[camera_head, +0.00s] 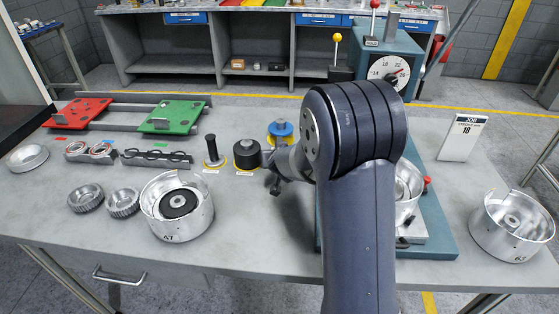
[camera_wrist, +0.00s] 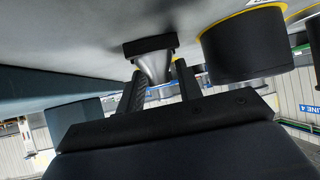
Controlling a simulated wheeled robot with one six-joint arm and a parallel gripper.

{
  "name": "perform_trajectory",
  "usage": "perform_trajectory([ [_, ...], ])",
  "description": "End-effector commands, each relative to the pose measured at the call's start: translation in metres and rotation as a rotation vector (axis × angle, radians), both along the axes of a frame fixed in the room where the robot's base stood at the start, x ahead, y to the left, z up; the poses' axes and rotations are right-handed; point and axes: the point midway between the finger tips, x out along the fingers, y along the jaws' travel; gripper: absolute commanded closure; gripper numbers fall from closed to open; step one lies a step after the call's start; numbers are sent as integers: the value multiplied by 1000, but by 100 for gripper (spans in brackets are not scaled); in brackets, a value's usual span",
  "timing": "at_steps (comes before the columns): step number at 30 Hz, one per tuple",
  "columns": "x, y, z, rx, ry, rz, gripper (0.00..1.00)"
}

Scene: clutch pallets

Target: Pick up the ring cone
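The ring cone (camera_wrist: 154,66) appears in the wrist view as a silvery tapered piece with a wide black end against the grey table surface, which is at the top of this picture. My gripper (camera_wrist: 160,84) is open, with one dark finger on each side of the cone's narrow part. I see space beside the cone, and I cannot tell whether either finger touches it. In the head view my gripper (camera_head: 276,184) is low over the table and partly covered by my arm. I cannot make out the cone clearly there.
A black cylinder (camera_head: 245,154) stands close left of my gripper, with a blue-and-yellow part (camera_head: 281,133) behind it. A black-handled tool (camera_head: 212,152) stands further left. The teal press (camera_head: 437,240) is at right. A silver housing (camera_head: 178,216) stands front left.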

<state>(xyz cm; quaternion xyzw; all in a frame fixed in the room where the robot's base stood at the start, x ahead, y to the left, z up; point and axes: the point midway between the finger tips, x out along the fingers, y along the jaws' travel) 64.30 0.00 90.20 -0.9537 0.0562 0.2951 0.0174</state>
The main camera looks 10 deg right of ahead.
Motion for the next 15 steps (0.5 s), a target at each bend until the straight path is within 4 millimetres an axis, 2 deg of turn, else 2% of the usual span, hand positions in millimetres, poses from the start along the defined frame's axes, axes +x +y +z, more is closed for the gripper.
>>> perform_trajectory([
  [2, 0, 0, 0, 0, 0, 0, 73],
  [12, 0, 0, 0, 0, 1, 0, 100],
  [15, -1, 0, -1, 0, 1, 0, 100],
])
